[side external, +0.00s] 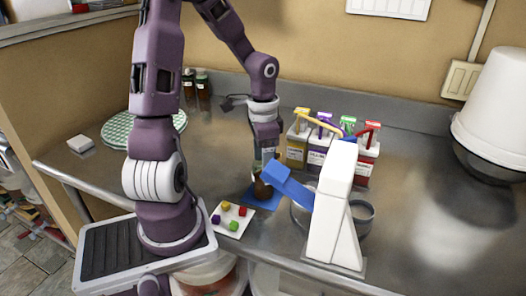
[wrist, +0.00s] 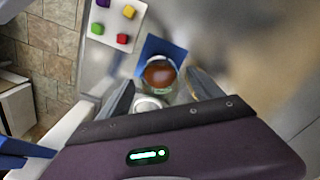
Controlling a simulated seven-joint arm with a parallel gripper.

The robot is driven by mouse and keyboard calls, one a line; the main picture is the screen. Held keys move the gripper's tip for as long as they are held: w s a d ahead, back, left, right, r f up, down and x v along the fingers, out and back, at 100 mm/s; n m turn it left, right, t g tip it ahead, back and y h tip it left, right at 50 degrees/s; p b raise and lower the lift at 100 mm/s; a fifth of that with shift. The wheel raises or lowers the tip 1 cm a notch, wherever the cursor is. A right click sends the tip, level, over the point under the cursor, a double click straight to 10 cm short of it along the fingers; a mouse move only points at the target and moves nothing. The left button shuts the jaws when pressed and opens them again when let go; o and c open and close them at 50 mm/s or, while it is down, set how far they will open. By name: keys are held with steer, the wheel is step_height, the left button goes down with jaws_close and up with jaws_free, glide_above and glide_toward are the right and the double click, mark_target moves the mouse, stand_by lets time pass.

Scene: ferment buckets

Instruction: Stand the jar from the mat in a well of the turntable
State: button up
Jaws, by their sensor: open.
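The jar (side external: 262,188) is a small brown, rounded vessel standing on the blue mat (side external: 267,201). In the wrist view the jar (wrist: 159,75) looks glassy with brown contents, with a pale round shape just below it. The blue mat (wrist: 151,46) shows behind it. My gripper (side external: 262,172) points down over the jar. In the wrist view my gripper (wrist: 160,80) is open, with one finger on each side of the jar; I cannot tell whether they touch it. Grey rings (side external: 362,217), perhaps the turntable's wells, are largely hidden behind a white stand.
The white stand (side external: 335,205) with a blue arm is close to the right of the jar. A white panel (side external: 222,227) with coloured cubes lies left of the mat. Several coloured-lidded containers (side external: 318,152) stand behind. A white bucket (side external: 495,100) is far right.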

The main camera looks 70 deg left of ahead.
steer(key=shift+r, duration=2.05)
steer(key=s+d+r+n+t, duration=0.1)
steer(key=d+r+t, duration=0.1)
steer(key=d+r, duration=0.2)
steer(key=s+d+r+n+t+y, duration=0.1)
steer(key=s+d+r+t, duration=0.1)
steer(key=d+r, duration=0.2)
steer(key=s+d+r+n+t, duration=0.1)
steer(key=d+r+t, duration=0.1)
steer(key=d+r, duration=0.3)
steer(key=shift+s+r+y, duration=0.4)
steer(key=shift+o, duration=0.3)
steer(key=s+d+f+m+h, duration=0.1)
steer(key=s+d+f, duration=0.1)
steer(key=s+d, duration=0.1)
steer(key=shift+s+d+h, duration=0.4)
steer(key=shift+s, duration=0.45)
steer(key=shift+r, duration=0.15)
